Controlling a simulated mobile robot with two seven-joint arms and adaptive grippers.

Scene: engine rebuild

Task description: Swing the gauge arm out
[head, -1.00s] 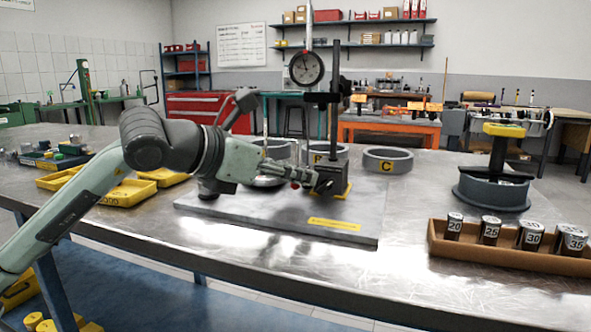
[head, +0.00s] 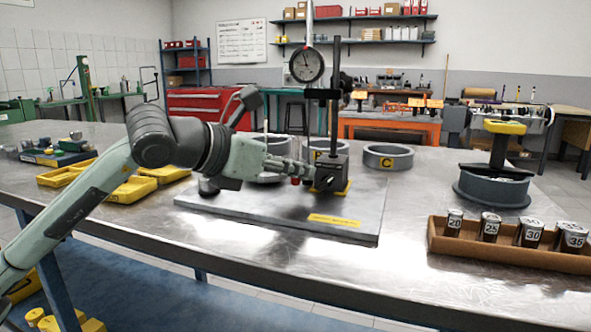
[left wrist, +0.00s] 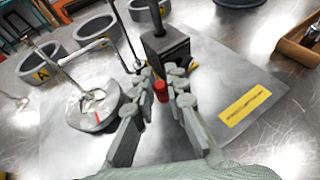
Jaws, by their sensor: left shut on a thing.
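The dial gauge (head: 306,65) hangs from a short horizontal arm (head: 321,93) on a dark upright post (head: 335,100). The post rises from a black block (head: 332,171) with a yellow foot on a grey plate (head: 350,218). My left gripper (head: 302,172) is just left of the block, low over the plate. In the left wrist view its fingers (left wrist: 165,88) are closed around a small red knob (left wrist: 160,91), in front of the block (left wrist: 166,52). What the knob joins is hidden. A round silvery disc (left wrist: 92,108) with a red mark lies beside the fingers. My right gripper is not visible.
Grey rings, one marked C (head: 388,158), stand behind the plate. Yellow trays (head: 130,190) lie at left, under my left arm. A box of numbered cylinders (head: 510,252) and a round grey stand (head: 494,185) are at right. The bench front is clear.

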